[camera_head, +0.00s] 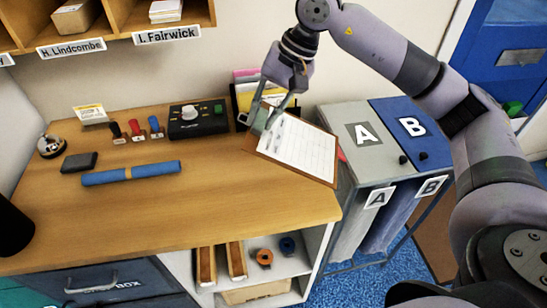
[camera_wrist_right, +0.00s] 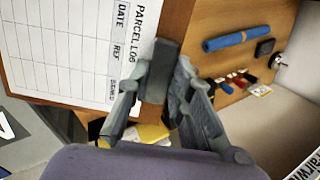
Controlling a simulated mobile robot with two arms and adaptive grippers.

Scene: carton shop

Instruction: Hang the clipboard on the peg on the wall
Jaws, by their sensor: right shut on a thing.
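The clipboard (camera_head: 297,151) is a brown board with a white printed sheet, tilted in the air over the right end of the wooden counter. My right gripper (camera_head: 268,117) is shut on its upper left edge, near the clip. In the right wrist view the sheet reads "PARCEL LOG" on the clipboard (camera_wrist_right: 70,45), and the fingers of my right gripper (camera_wrist_right: 155,85) close around the dark clip. I cannot make out the wall peg in either view. My left gripper does not show.
The wooden counter (camera_head: 225,195) holds a blue roll (camera_head: 131,173), stamps (camera_head: 135,130), a black device (camera_head: 198,120) and a bell (camera_head: 51,146). Bins marked A (camera_head: 362,134) and B (camera_head: 412,127) stand to the right. Pigeonholes (camera_head: 115,18) hang above. The counter's front middle is clear.

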